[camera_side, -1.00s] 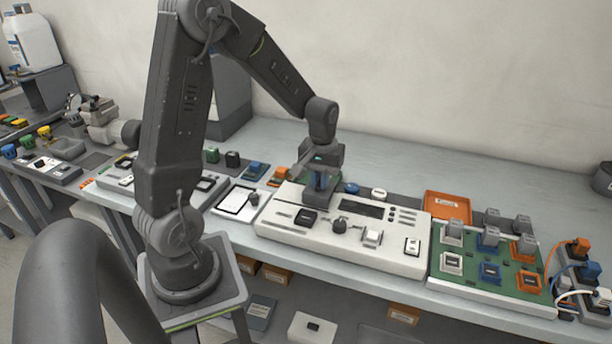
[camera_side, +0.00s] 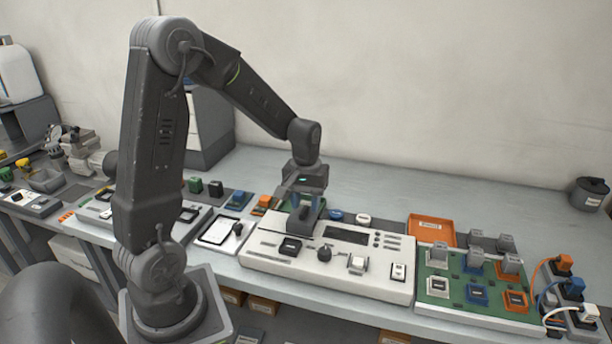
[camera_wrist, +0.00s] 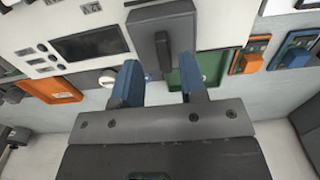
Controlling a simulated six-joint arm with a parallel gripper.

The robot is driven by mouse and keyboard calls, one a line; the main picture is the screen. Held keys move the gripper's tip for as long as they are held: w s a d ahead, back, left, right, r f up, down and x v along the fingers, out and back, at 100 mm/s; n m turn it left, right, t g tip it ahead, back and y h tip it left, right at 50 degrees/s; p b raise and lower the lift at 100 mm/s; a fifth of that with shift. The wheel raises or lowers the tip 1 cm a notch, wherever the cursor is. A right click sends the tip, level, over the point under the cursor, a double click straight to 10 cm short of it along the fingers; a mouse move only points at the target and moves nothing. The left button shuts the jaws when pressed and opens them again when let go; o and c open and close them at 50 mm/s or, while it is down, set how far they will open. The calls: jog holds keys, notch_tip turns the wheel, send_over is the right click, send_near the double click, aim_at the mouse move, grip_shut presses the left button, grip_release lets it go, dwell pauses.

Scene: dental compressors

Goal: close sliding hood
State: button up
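The sliding hood is a dark grey block with a raised handle (camera_wrist: 163,45), set on the white control panel (camera_side: 262,262). In the side view, the hood (camera_side: 305,222) is at the panel's back left, directly below my gripper (camera_side: 306,203). In the wrist view, my gripper (camera_wrist: 161,88) has two blue fingers spread apart. The handle lies ahead of the gap between them, and nothing is clearly held. The fingertips are close to the hood; whether they touch it cannot be told. What the hood covers is hidden.
The panel carries a dark display (camera_side: 345,234), a black knob (camera_side: 324,254) and several switches. An orange tray (camera_side: 431,229) stands at the back right. A green board (camera_side: 452,288) with coloured blocks lies right of the panel. The bench behind is mostly clear.

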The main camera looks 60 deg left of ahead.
aim_at(306, 210)
notch_tip(306, 210, up, 12)
dwell(0.3)
jog(key=s+d+r+m+t, duration=0.2)
jog(key=s+d+m+t, duration=0.3)
jog(key=s+d+m, duration=0.4)
jog(key=s+d, duration=0.4)
jog(key=d, duration=0.3)
jog(key=shift+s+d+r+t, duration=0.15)
jog(key=shift+s+r+t, duration=0.15)
jog(key=shift+o, duration=0.3)
dwell(0.3)
